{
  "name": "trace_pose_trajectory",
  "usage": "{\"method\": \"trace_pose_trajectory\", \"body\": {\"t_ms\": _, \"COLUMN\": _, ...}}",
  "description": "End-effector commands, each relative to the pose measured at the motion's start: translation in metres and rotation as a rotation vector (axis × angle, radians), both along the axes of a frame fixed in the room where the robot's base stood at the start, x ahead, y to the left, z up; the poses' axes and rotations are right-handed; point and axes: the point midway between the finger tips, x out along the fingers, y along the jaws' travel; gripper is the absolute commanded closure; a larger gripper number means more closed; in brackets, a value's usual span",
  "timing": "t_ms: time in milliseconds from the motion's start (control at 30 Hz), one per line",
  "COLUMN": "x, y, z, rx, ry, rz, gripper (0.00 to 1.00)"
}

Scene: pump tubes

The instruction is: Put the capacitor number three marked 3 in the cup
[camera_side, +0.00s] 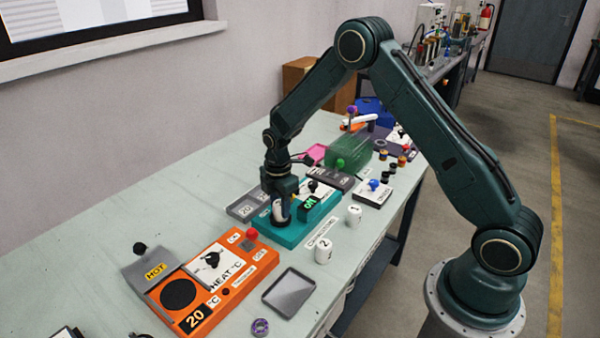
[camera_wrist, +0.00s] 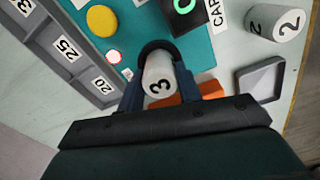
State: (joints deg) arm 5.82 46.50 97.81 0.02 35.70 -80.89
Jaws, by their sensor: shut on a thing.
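The capacitor marked 3 (camera_wrist: 158,75) is a white cylinder with a black digit. My gripper (camera_wrist: 165,88) is shut around it, and its blue fingers sit on both sides. In the side view the white capacitor (camera_side: 277,209) shows under my gripper (camera_side: 280,200), over the teal device (camera_side: 325,212). A dark round rim (camera_wrist: 157,45), which looks like the cup, curves around the far end of the capacitor. I cannot tell how deep the capacitor sits in it.
White capacitors marked 2 (camera_side: 324,250) and 1 (camera_side: 354,214) stand to the right. An orange heater unit (camera_side: 222,293) and a grey tray (camera_side: 290,292) are nearer the camera. A grey numbered rack (camera_side: 242,207) lies behind the teal device.

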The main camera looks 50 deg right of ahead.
Motion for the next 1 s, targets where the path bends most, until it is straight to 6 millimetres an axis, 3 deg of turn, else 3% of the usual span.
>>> {"method": "trace_pose_trajectory", "body": {"t_ms": 433, "x": 0.0000, "y": 0.0000, "z": -0.0040, "rx": 0.000, "ry": 0.000, "rz": 0.000, "gripper": 0.89}}
{"method": "trace_pose_trajectory", "body": {"t_ms": 467, "x": 0.0000, "y": 0.0000, "z": -0.0037, "rx": 0.000, "ry": 0.000, "rz": 0.000, "gripper": 0.59}}
{"method": "trace_pose_trajectory", "body": {"t_ms": 533, "x": 0.0000, "y": 0.0000, "z": -0.0035, "rx": 0.000, "ry": 0.000, "rz": 0.000, "gripper": 0.46}}
{"method": "trace_pose_trajectory", "body": {"t_ms": 1000, "x": 0.0004, "y": 0.0000, "z": 0.0015, "rx": -0.001, "ry": -0.002, "rz": 0.000, "gripper": 0.44}}
